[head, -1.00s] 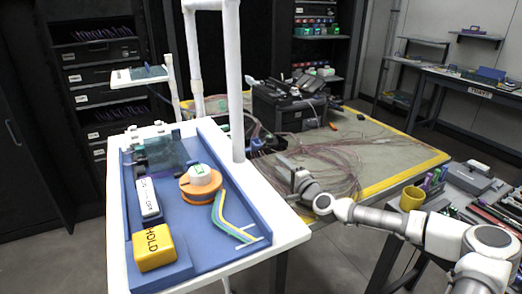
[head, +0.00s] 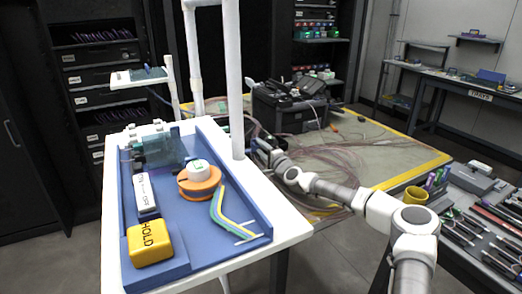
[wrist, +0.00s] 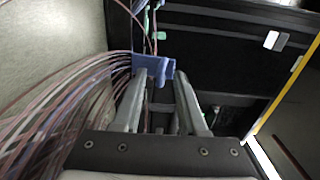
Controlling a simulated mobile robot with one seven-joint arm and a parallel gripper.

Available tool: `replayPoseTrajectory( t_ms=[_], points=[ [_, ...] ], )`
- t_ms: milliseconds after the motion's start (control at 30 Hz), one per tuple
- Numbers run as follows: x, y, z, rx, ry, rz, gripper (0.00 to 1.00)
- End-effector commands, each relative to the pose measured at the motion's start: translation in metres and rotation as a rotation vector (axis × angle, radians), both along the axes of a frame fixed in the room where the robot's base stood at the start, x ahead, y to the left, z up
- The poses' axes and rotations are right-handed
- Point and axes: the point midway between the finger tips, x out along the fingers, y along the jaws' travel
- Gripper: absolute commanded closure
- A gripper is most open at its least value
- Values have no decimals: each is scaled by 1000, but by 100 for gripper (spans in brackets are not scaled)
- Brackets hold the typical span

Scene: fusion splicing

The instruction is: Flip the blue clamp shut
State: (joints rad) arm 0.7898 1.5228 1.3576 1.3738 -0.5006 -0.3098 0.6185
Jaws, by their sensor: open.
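The blue clamp (wrist: 153,66) shows in the wrist view at the upper middle, beside the black case, with a bundle of thin reddish fibres running to it from the left. My gripper (wrist: 160,78) is open, its two grey fingers pointing at the clamp. The fingertips are close below the clamp's lower edge in the picture; I cannot tell whether they touch it. Nothing is held between the fingers. In the head view my gripper (head: 264,152) is at the left side of the grey table, by the fibres and near the black machine. The clamp is not clear there.
The black machine (head: 288,106) stands behind my gripper. Loose fibres (head: 335,160) spread over the yellow-edged table to its right. A white post (head: 235,80) rises close to the left, on the white cart with its blue tray (head: 205,232).

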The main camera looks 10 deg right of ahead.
Motion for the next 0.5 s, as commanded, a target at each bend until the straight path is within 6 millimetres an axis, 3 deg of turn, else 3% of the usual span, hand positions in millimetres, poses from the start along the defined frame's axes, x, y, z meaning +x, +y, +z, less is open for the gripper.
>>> replayPoseTrajectory(
  t_ms=[300, 500],
  points=[
    [2, 1, 0, 1, 0, 0, 58],
    [1, 1, 0, 1, 0, 0, 94]
  ],
)
